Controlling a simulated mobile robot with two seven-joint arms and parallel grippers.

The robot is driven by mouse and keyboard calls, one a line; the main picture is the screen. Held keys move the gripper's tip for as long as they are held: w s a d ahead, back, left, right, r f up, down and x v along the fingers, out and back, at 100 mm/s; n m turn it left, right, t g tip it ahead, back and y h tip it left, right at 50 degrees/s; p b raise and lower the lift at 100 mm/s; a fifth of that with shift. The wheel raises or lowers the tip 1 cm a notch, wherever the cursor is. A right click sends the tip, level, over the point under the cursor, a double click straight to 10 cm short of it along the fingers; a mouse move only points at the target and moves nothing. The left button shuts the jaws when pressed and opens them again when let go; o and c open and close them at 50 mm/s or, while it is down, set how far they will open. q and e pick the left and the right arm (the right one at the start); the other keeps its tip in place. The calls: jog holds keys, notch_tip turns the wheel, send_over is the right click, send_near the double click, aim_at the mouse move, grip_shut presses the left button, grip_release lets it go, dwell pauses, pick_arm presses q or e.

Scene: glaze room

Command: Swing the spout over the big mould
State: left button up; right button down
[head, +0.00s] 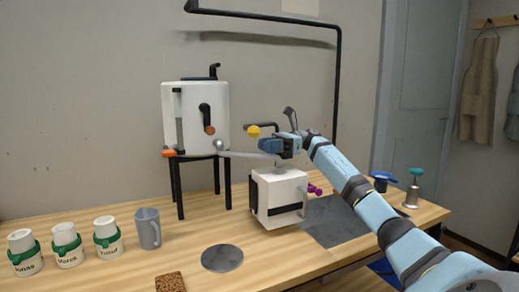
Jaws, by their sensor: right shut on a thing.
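A white tank (185,108) stands on a black stand at the back, with a dark crank on its front. A silver spout (245,154) runs from a ball joint at the tank's lower right towards the right. My right gripper (268,146) is shut at the spout's outer end, which it partly hides. Three white cylinders with green name bands (67,244) stand at the left. My left gripper is not in view.
A grey mug (148,228), a round grey disc (222,258) and a brown speckled block (169,282) lie in front. A yellow knob (253,131) on a black rod is close to my right gripper. A dark mat (335,220) lies right of the white block.

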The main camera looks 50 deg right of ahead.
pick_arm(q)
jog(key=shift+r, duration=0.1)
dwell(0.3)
pick_arm(e)
jog(key=c, duration=0.9)
grip_release()
jog(key=shift+c, duration=0.2)
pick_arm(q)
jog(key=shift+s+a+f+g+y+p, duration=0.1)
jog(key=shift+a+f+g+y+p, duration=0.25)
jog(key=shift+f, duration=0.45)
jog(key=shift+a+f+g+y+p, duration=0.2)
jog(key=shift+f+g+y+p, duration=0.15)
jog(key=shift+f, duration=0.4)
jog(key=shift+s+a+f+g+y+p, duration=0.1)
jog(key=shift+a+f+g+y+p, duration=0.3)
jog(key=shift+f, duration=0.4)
pick_arm(e)
jog(key=v, duration=1.4)
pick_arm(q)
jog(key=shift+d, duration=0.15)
pick_arm(e)
jog(key=shift+w, duration=0.1)
